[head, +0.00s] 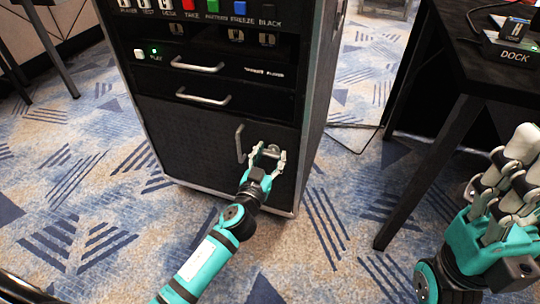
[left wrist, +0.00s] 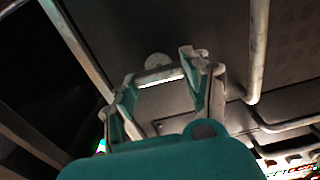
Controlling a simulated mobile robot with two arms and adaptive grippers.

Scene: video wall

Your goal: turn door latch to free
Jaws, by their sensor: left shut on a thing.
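The door latch (head: 271,150) is a small grey metal piece on the black lower door (head: 185,135) of the rack cabinet, right of the door's upright bar handle (head: 239,143). My left gripper (head: 267,158) is at the latch, its fingers on either side of it and shut on it. In the left wrist view, a round grey part of the latch (left wrist: 158,61) shows just beyond my left gripper (left wrist: 162,82). The fingers partly hide the latch, so its exact angle is unclear. My right gripper (head: 505,170) is at the right edge, away from the cabinet; its jaw opening is unclear.
Two drawers with bar handles (head: 203,97) and a row of coloured buttons (head: 212,5) are above the door. A dark table (head: 460,70) with a dock device (head: 513,52) stands at the right. Patterned carpet is open in front of the cabinet.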

